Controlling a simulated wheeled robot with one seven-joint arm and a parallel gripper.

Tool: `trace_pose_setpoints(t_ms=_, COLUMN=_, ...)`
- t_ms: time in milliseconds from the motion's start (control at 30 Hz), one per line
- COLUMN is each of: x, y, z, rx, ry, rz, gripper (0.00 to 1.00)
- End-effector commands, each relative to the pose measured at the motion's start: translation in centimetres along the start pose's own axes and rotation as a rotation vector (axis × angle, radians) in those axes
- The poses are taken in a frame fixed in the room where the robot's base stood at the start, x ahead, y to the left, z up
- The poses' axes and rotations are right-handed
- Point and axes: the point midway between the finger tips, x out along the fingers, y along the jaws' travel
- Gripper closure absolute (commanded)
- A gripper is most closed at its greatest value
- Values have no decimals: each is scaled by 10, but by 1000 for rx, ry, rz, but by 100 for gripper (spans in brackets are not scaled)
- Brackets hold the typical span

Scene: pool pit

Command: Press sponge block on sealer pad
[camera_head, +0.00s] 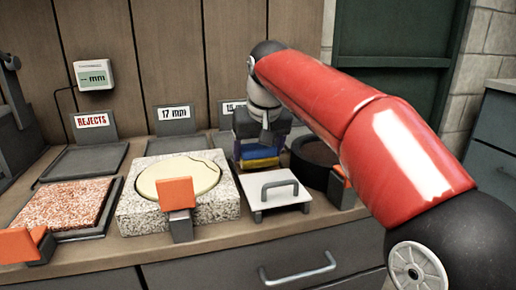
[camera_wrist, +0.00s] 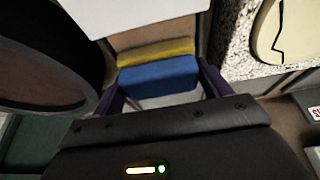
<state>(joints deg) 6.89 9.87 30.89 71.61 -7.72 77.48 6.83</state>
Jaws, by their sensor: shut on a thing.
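My gripper (camera_head: 262,130) is shut on a blue and yellow sponge block (camera_head: 262,161), low over the counter between the granite block and the round dish. In the wrist view the sponge block (camera_wrist: 158,76) sits between the two dark purple fingers, its blue part nearer and a yellow strip beyond. Whether it touches the counter cannot be told. A round black dish with a dark brown inside (camera_head: 320,151), which looks like the sealer pad, stands just right of my gripper, partly hidden by my arm. Its black rim (camera_wrist: 92,55) shows at the left of the wrist view, apart from the sponge.
A white plate with a grey handle (camera_head: 272,197) lies in front of the sponge. A granite block (camera_head: 140,212) with a cracked cream disc (camera_head: 165,178) stands to the left. A reddish granite slab (camera_head: 65,203) and a rejects tray (camera_head: 85,160) are farther left. Orange-tabbed clamps (camera_head: 177,194) line the front.

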Motion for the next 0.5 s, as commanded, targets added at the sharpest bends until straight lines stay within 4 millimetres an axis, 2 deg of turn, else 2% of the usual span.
trace_pose_setpoints(t_ms=500, x=6, y=0, z=3, rx=-1, ry=1, rz=0, gripper=42)
